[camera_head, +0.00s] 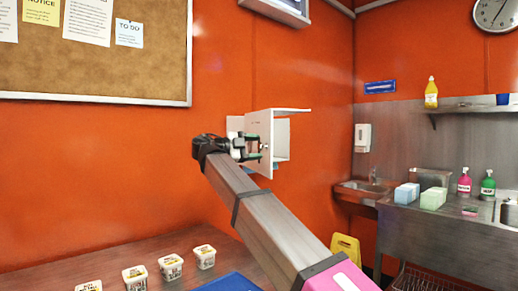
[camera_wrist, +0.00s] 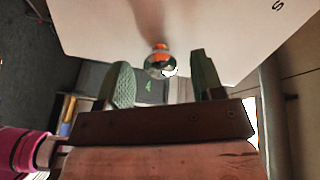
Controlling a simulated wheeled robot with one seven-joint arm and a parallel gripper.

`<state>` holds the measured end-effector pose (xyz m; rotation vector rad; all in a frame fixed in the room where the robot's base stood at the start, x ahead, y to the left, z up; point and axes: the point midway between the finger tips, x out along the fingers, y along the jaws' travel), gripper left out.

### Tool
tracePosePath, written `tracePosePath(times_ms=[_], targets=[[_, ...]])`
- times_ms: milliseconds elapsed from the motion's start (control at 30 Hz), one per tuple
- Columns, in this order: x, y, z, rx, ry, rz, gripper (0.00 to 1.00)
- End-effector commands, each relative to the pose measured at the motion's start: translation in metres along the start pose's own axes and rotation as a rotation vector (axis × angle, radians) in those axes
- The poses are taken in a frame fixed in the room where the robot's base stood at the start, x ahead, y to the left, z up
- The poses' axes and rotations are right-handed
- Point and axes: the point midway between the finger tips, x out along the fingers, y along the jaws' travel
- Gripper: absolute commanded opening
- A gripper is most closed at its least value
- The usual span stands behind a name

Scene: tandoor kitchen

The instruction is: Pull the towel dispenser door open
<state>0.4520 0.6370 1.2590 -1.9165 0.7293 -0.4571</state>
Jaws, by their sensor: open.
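The white towel dispenser (camera_head: 282,138) is on the orange wall in the head view, with a ledge-like top edge and a recess on its right side. A white panel with a small round shiny knob (camera_wrist: 160,62), seemingly its door (camera_wrist: 110,30), fills the top of the wrist view. My gripper (camera_head: 254,147) is at the dispenser's left side. Its two green fingers (camera_wrist: 162,80) are open, with the knob between or just beyond their tips. I cannot tell whether they touch it. My gripper partly hides the door in the head view, and how far it stands open is unclear.
A wooden counter (camera_head: 140,262) with several small labelled tubs (camera_head: 171,267) lies below left. A corkboard (camera_head: 95,75) hangs on the wall to the left. At the right are a sink (camera_head: 365,188), a steel counter (camera_head: 430,212) with bottles, and a yellow floor sign (camera_head: 345,248).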

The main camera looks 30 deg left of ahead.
Motion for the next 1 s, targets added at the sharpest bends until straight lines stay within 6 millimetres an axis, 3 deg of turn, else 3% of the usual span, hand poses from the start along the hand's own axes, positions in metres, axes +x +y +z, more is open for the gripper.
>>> tracePosePath(times_ms=[200, 433, 633, 1000], targets=[[-0.044, -0.001, 0.001, 0.000, -0.003, -0.001, 0.61], [-0.078, 0.000, 0.001, 0.000, -0.001, 0.000, 0.61], [-0.089, 0.000, 0.001, 0.000, -0.001, 0.001, 0.61], [-0.090, 0.000, 0.001, 0.000, 0.000, 0.001, 0.61]])
